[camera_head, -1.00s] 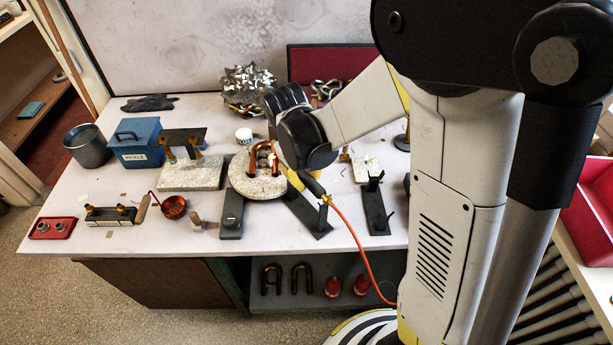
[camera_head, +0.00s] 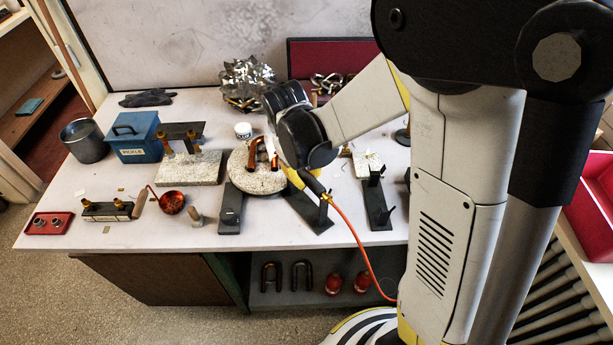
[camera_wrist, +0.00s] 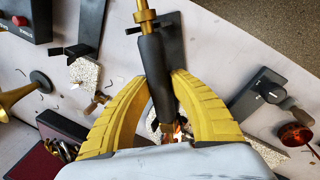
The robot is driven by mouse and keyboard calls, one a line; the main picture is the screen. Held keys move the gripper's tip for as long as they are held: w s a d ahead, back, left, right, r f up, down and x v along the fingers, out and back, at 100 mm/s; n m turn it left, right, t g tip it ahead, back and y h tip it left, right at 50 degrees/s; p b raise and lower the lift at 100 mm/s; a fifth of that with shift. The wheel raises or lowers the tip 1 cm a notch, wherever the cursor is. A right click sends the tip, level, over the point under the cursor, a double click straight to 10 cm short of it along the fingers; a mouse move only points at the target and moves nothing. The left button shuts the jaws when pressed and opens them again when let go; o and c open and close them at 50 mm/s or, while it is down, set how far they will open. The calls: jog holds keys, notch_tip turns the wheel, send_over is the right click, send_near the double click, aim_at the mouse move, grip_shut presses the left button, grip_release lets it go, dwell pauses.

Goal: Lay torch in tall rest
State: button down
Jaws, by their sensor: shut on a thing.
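The torch (camera_wrist: 153,62) has a dark handle, a brass end fitting and an orange hose (camera_head: 350,228). My gripper (camera_wrist: 160,78) is shut on its handle, a yellow finger on each side. A small orange glow shows near the torch's far end, between the fingers. In the head view my gripper (camera_head: 294,178) and the torch (camera_head: 312,184) are above a dark rest plate (camera_head: 312,214); the wrist view cannot show whether they touch. Another dark rest (camera_head: 375,203) with upright posts stands to the right. I cannot tell for certain which is the tall rest.
Copper tubing (camera_head: 272,152) stands on a round pale slab (camera_head: 238,178), close left of my gripper. A low dark plate (camera_head: 231,208) lies in front of it. A copper ladle (camera_head: 172,202), a blue box (camera_head: 135,137) and a pot (camera_head: 84,141) are farther left.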

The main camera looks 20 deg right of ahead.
jog(key=c, duration=0.6)
grip_release()
notch_tip(320, 180, up, 8)
jog(key=p, duration=0.6)
dwell(0.8)
